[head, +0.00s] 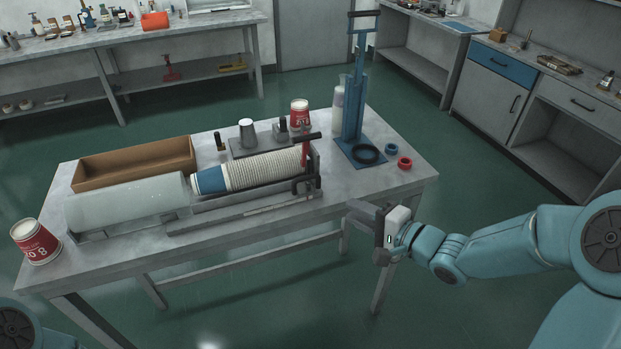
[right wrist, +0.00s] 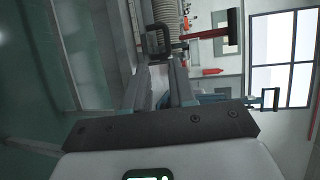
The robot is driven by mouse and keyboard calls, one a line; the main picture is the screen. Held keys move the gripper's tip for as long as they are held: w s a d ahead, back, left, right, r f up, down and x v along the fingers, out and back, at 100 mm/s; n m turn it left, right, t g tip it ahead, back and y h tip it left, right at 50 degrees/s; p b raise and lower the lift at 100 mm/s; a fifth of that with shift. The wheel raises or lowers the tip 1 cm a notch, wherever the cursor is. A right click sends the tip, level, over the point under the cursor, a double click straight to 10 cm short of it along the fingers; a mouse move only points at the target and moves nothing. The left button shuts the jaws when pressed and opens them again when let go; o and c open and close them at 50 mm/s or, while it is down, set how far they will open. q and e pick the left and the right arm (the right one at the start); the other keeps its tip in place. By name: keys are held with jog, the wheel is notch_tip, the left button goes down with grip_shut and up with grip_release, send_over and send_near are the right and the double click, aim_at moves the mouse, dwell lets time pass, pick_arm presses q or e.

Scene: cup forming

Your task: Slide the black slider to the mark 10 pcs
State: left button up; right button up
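The black slider (head: 304,185), a small black loop-shaped piece, sits at the right end of the rail with a pale scale strip (head: 280,204), in front of the cup stack (head: 250,172). In the right wrist view the slider (right wrist: 158,40) is ahead of the fingertips, apart from them. My right gripper (head: 362,212) is off the table's front right edge, pointing left; its two fingers (right wrist: 158,82) are parted with nothing between them. The marks on the scale are too small to read. My left gripper is out of view.
A red lever with a black handle (head: 305,150) rises just behind the slider. A blue press (head: 355,115), a black ring (head: 368,154) and a red ring (head: 405,163) are at the table's right. A cardboard box (head: 135,165) and a clear cylinder (head: 125,202) are left.

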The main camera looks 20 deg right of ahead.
jog(key=d+r, duration=0.1)
jog(key=r, duration=0.1)
jog(key=p, duration=0.3)
send_near(309, 179)
jog(key=shift+h, duration=0.3)
jog(key=x, duration=0.7)
jog(key=shift+w+a, duration=0.2)
jog(key=shift+a, duration=0.05)
jog(key=shift+w+a, duration=0.2)
jog(key=shift+w, duration=0.1)
jog(key=shift+w+f, duration=0.1)
grip_shut()
